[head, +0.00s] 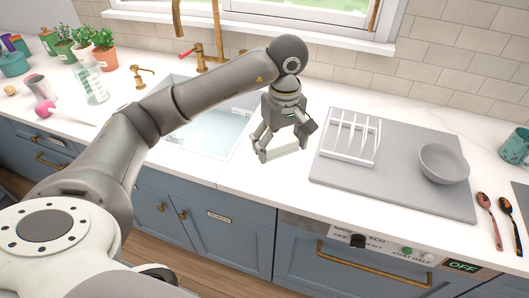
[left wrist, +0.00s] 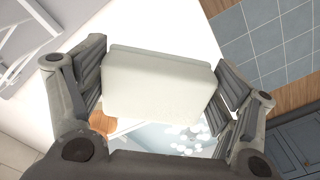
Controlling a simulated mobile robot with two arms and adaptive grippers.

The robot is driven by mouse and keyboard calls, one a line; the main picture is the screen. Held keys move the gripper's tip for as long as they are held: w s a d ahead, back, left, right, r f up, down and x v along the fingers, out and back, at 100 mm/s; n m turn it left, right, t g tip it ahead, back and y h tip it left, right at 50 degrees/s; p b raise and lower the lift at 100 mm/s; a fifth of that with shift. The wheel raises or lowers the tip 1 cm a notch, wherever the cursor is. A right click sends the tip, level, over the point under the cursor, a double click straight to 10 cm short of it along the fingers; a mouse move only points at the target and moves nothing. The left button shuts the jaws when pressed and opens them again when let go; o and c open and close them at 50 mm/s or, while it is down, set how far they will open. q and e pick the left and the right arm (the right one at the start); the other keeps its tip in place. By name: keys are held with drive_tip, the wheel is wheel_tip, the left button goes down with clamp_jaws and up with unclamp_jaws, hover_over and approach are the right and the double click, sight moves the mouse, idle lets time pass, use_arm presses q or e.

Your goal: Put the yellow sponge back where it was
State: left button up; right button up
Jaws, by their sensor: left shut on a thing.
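My left gripper (head: 281,147) is shut on a pale, off-white block (head: 279,154), held above the white counter between the sink and the grey drying mat. In the left wrist view my left gripper (left wrist: 160,90) has a finger pad on each side of this block (left wrist: 158,80). The block has rounded edges and fills the space between the pads. It has a sponge-like shape, but it looks cream rather than clearly yellow. I see no other sponge. My right gripper is not in view.
The sink (head: 218,125) lies left of the gripper, under a brass tap (head: 205,58). A white rack (head: 350,137) and a grey bowl (head: 443,164) stand on the mat (head: 390,188). Spoons (head: 486,215) and a teal mug (head: 514,147) are at right. Counter below the gripper is clear.

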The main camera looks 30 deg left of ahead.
use_arm(q)
drive_tip(key=a+f, duration=0.1)
drive_tip(key=f, duration=0.1)
drive_tip(key=w+a+f+p, duration=0.1)
drive_tip(key=a, duration=0.1)
drive_tip(key=w+a+f, duration=0.1)
drive_tip(key=a+f, duration=0.1)
drive_tip(key=shift+a+f, duration=0.15)
drive_tip(key=shift+f, duration=0.15)
drive_tip(key=shift+w+a+f+p, duration=0.1)
drive_tip(key=shift+a+f+p, duration=0.15)
drive_tip(key=shift+p, duration=0.1)
wheel_tip(320, 180, down, 3)
drive_tip(key=shift+a+f+p, duration=0.1)
drive_tip(key=shift+a+p, duration=0.05)
drive_tip(key=shift+p, duration=0.75)
drive_tip(key=shift+w+f, duration=0.1)
drive_tip(key=shift+f, duration=0.1)
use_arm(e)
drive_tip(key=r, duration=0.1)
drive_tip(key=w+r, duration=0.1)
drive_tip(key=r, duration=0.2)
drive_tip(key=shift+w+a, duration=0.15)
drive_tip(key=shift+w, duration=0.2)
